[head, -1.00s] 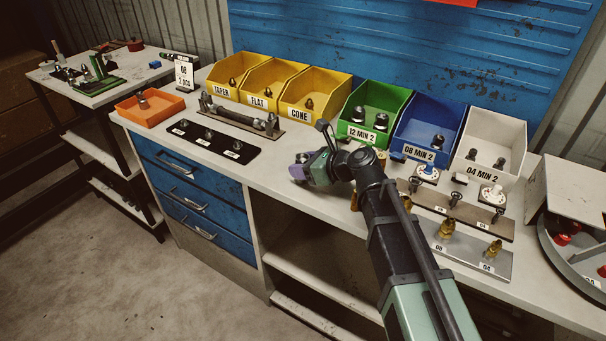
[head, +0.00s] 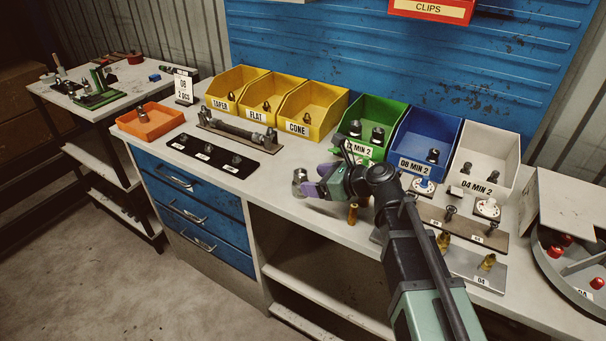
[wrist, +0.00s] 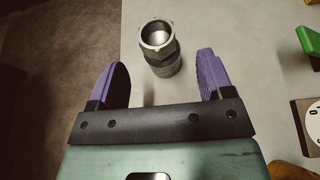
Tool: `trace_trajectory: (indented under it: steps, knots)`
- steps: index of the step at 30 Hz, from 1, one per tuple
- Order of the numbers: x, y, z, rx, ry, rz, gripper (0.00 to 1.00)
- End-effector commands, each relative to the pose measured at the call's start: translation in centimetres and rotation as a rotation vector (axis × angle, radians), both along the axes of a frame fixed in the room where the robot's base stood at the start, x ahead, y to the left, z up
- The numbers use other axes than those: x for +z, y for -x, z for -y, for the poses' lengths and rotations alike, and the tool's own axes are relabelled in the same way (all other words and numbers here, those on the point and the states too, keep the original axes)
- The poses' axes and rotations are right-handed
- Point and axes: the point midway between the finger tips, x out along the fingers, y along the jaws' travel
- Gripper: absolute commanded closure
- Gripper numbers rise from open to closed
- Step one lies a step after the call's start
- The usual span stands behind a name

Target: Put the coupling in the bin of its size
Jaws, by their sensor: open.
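A silver metal coupling (head: 299,176) stands upright on the bench in front of the yellow bins; in the wrist view its open top (wrist: 158,38) faces me. My gripper (head: 315,181) is open and empty just to the right of it. In the wrist view the purple fingers (wrist: 163,80) are spread, and the coupling stands just beyond their tips, roughly centred between them. A green bin marked 12 MIN 2 (head: 372,106), its label partly hidden by my arm, a blue bin marked 08 MIN 2 (head: 428,124) and a white bin marked 04 MIN 2 (head: 492,140) stand behind, each holding dark fittings.
Yellow bins marked TAPER, FLAT and CONE (head: 318,97) stand at the back left. A hose assembly (head: 237,131) and a black mat (head: 225,165) lie before them. An orange tray (head: 150,121) is farther left. Plates with gauges and brass fittings (head: 487,262) crowd the right.

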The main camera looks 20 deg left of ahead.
Motion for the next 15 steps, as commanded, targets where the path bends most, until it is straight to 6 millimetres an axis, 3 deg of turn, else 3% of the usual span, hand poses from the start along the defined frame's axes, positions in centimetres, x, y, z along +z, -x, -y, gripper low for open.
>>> trace_trajectory:
  steps: [1,6,15]
  knots:
    - [1.2,0.5,1.4,-0.004,0.0,0.0,0.26]
    - [2.5,1.3,4.8,-0.003,0.001,0.0,0.26]
    - [2.6,1.5,6.2,0.0,0.0,0.0,0.26]
